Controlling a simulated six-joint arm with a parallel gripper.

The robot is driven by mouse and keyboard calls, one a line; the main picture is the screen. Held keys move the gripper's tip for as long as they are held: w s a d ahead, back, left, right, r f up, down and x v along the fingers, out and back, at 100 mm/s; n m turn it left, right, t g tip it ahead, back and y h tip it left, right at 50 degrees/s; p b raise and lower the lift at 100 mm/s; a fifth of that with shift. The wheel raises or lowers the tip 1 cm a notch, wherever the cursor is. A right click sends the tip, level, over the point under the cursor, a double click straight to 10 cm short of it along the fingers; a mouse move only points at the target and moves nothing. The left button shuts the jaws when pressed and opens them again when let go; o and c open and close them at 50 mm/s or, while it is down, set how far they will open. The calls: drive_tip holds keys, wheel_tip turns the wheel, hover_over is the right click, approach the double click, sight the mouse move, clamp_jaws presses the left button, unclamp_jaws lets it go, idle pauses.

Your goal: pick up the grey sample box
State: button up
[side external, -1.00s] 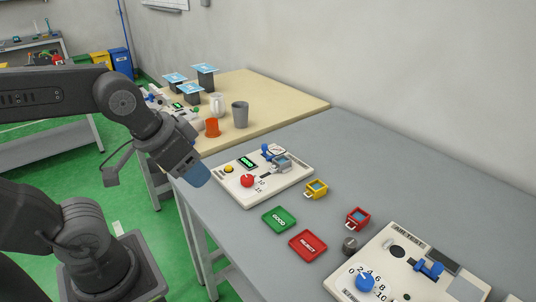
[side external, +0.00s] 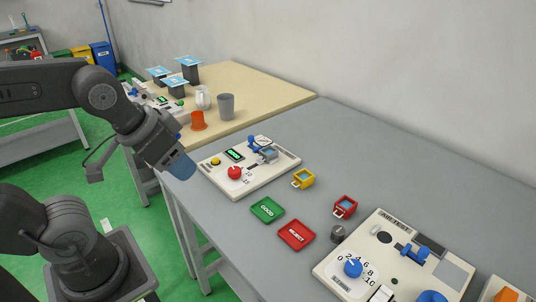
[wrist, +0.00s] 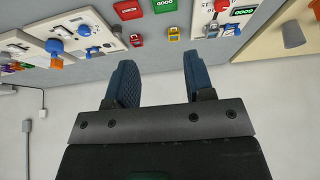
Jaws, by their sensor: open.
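The grey sample box (side external: 268,155), with a bluish top, sits at the right part of the white test panel (side external: 265,182), beside a blue clamp-like part (side external: 255,143). In the wrist view a small grey-blue shape near the top right, on the panel with the red knob, looks like the grey sample box (wrist: 231,29). My gripper (side external: 182,170) is in the air left of that panel, off the table's left edge in the picture. In the wrist view my gripper (wrist: 157,78) has its two blue fingers apart, with nothing between them.
A yellow box (side external: 303,179) and a red box (side external: 345,206) stand on the grey table. Green GOOD (side external: 267,210) and red REJECT (side external: 297,235) trays lie in front. An air-test panel (side external: 345,268) is at lower right. Cups stand on the wooden table (side external: 265,95).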

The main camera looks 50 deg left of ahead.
idle(0.4)
drive_tip(key=o, duration=0.6)
drive_tip(key=w+a+r+m+g, duration=0.15)
drive_tip(key=w+r+m, duration=0.25)
drive_tip(key=w, duration=0.5)
drive_tip(key=m+g, duration=0.4)
drive_tip(key=m, duration=1)
hover_over(272, 152)
wheel_tip(272, 152, down, 13)
wheel_tip(272, 152, down, 13)
drive_tip(key=shift+f, duration=0.15)
